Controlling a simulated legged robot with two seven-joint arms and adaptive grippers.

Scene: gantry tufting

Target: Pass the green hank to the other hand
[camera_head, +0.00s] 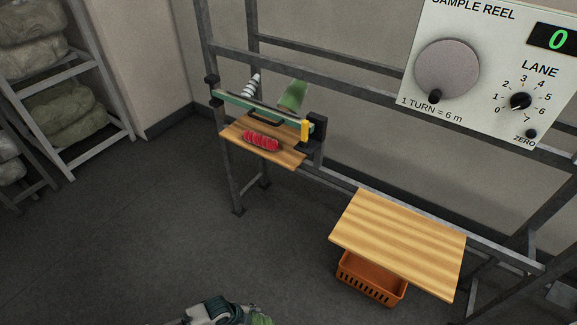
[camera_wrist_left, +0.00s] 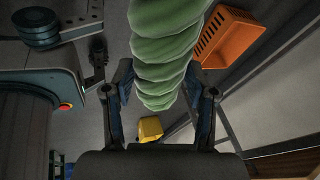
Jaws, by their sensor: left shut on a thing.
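The green hank (camera_wrist_left: 165,50) is a twisted, pale green bundle in the left wrist view. It sits between the two fingers of my left gripper (camera_wrist_left: 163,108), which is shut on it. The hank's far end runs off the top of that view. At the bottom edge of the head view, part of my left gripper (camera_head: 225,311) shows with a bit of green (camera_head: 262,319) beside it, mostly cut off. I cannot make out my right gripper in either view.
A bare wooden board (camera_head: 400,240) stands above an orange basket (camera_head: 372,278). A rack (camera_head: 85,85) of bundles stands left. The floor between is clear.

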